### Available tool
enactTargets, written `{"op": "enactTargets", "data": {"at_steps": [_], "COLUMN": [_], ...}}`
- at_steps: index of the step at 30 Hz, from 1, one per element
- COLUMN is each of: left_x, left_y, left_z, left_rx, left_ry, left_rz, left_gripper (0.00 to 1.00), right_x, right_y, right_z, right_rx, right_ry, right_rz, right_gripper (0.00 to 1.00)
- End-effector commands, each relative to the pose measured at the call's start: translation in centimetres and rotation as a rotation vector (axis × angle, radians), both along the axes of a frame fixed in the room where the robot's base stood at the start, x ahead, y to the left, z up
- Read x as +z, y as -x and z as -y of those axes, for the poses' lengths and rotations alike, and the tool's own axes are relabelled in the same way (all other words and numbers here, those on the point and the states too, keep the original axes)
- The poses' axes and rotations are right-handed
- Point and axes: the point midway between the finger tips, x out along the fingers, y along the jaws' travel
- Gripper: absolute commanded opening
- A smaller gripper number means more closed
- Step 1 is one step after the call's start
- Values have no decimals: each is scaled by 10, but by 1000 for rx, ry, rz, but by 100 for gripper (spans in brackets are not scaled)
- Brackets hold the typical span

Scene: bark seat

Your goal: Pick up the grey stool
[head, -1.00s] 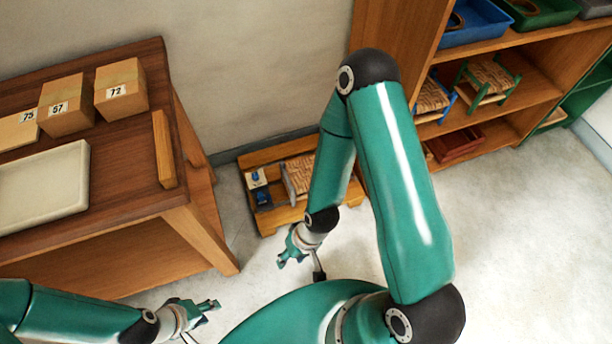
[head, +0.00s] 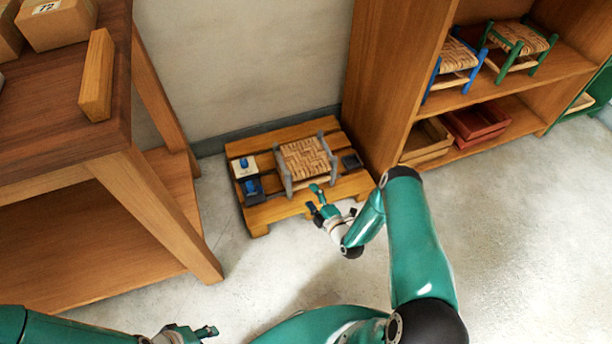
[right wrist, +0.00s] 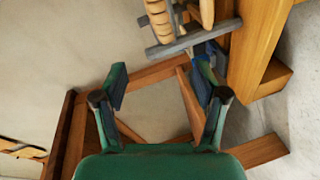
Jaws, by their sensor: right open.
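The grey stool (head: 306,160), with a woven tan seat and grey legs, stands on a low wooden pallet (head: 268,212) against the wall. Its grey frame and part of the woven seat also show at the top of the right wrist view (right wrist: 188,41). My right gripper (head: 317,205) is open and empty, at the front edge of the pallet just before the stool. In the right wrist view its two fingers (right wrist: 160,88) are spread apart, below the stool in the picture.
A small box with blue items (head: 246,178) sits left of the stool on the pallet. A wooden table (head: 150,195) is at the left. A shelf (head: 400,90) at the right holds a blue stool (head: 456,58), a green stool (head: 520,42) and crates. Floor in front is clear.

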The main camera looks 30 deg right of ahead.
Motion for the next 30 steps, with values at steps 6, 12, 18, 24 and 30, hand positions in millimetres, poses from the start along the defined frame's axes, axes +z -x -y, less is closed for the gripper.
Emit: {"op": "enactTargets", "data": {"at_steps": [6, 12, 18, 24, 30], "left_x": [-39, -47, -62, -76, -80], "left_y": [0, 0, 0, 0, 0], "left_z": [0, 0, 0, 0, 0], "left_rx": [0, 0, 0, 0, 0], "left_ry": [0, 0, 0, 0, 0], "left_rz": [1, 1, 1, 1, 1], "left_gripper": [40, 40, 40, 40, 40], "right_x": [-35, -35, -35, -36, -34], "right_y": [13, -4, -47, -84, -100], "right_z": [26, 32, 36, 41, 44], "right_rx": [-28, -31, -30, -31, -33], "right_ry": [251, 296, 293, 291, 288], "right_rz": [133, 154, 156, 153, 149], "right_gripper": [72, 72, 72, 72, 72]}}
